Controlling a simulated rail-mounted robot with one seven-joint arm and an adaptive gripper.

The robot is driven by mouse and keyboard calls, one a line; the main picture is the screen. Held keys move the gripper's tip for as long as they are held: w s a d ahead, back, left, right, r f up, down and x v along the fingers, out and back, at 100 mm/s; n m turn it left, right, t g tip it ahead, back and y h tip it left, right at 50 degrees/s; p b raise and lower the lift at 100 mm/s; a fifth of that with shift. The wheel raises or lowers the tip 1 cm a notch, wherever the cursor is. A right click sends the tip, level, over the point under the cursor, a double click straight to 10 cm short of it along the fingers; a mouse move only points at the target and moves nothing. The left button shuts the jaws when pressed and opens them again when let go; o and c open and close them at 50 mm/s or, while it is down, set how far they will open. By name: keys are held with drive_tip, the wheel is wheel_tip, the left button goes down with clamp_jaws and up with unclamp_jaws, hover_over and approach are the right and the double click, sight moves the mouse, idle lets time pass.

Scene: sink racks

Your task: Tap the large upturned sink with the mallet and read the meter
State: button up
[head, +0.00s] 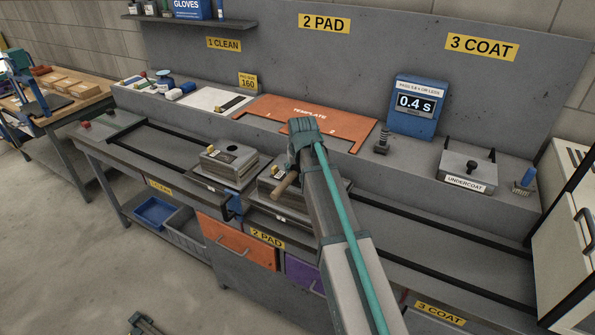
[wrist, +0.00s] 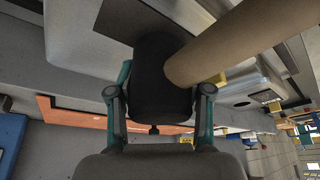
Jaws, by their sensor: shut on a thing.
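My gripper (head: 297,158) is over the middle of the bench, mostly behind my arm in the head view. In the wrist view (wrist: 157,100) its fingers are shut on the mallet's black head (wrist: 160,70). The mallet's tan handle (head: 286,186) sticks out sideways and also crosses the wrist view (wrist: 235,42). Two upturned grey sinks stand on the bench: one with a dark round hole (head: 229,158), and one (head: 268,183) beneath the mallet, partly hidden by it and my arm. Whether the mallet touches that sink cannot be told. The blue meter (head: 416,122) reads 0.4 s.
An orange template board (head: 275,108) lies on the back ledge. A dark cylindrical part (head: 381,140) and an undercoat box (head: 466,170) stand to its right. Black rails (head: 430,215) run along the bench. A white cabinet (head: 560,220) closes off the right end.

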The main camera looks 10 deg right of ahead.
drive_tip(key=shift+r+p, duration=1.55)
drive_tip(key=shift+r, duration=1.4)
drive_tip(key=s+f+b, duration=0.3)
drive_tip(key=s+b, duration=0.1)
drive_tip(key=s, duration=0.8)
drive_tip(key=shift+s+f, duration=0.25)
drive_tip(key=shift+f, duration=0.15)
